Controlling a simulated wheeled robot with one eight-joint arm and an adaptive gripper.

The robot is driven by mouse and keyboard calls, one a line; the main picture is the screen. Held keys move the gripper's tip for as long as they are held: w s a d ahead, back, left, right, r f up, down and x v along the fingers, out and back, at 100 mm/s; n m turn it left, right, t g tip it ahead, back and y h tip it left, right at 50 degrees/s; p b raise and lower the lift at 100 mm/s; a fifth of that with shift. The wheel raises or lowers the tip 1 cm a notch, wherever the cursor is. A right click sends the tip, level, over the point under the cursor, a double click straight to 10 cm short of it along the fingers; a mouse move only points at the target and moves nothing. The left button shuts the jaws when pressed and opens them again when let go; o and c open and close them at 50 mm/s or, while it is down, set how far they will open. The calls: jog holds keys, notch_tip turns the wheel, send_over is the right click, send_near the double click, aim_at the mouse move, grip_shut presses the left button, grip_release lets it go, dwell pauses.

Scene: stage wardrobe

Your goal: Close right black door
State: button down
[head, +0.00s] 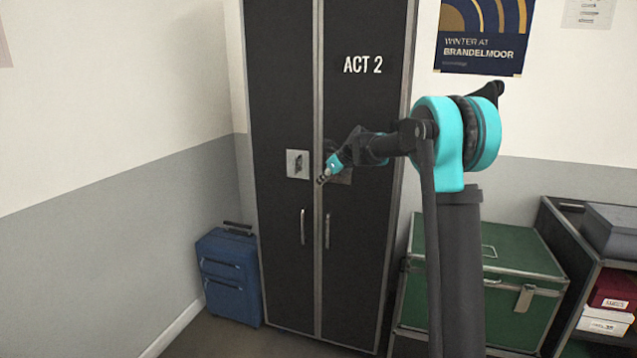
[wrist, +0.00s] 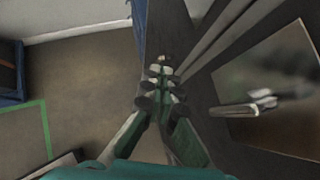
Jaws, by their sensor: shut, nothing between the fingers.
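The tall black wardrobe has a right black door (head: 365,110) marked "ACT 2" and a left black door (head: 281,90). In the head view the right door looks flush or nearly flush with the left one; any small gap is hard to tell. A metal handle (head: 327,231) sits low on the right door by the seam. My gripper (head: 322,180) is in front of the seam, above the handles, and partly hides the right door's latch plate (head: 341,176). In the wrist view my gripper (wrist: 160,75) has its fingers together, holding nothing. Whether it touches a door is unclear.
A blue suitcase (head: 229,275) stands on the floor left of the wardrobe. A green trunk (head: 490,275) and a shelf with boxes (head: 607,305) stand to the right. The left door has a latch plate (head: 297,163) and a handle (head: 303,227).

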jog(key=s+a+r, duration=0.2)
jog(key=s+r, duration=0.4)
jog(key=s+d+f+n+h, duration=0.2)
jog(key=s+d+f+n, duration=0.6)
jog(key=s, duration=0.6)
jog(key=s+d+f+n+g+h, duration=0.1)
jog(key=s+d+f+n+h, duration=0.1)
jog(key=s+d+f+n, duration=0.7)
jog(key=s+d+f+n+h, duration=0.2)
jog(key=s+d+f+n, duration=0.6)
jog(key=s, duration=1.1)
notch_tip(320, 180, down, 3)
jog(key=d, duration=0.2)
jog(key=shift+d+r+n+h, duration=0.15)
jog(key=shift+d+n+h, duration=0.2)
jog(key=shift+n+h, duration=0.05)
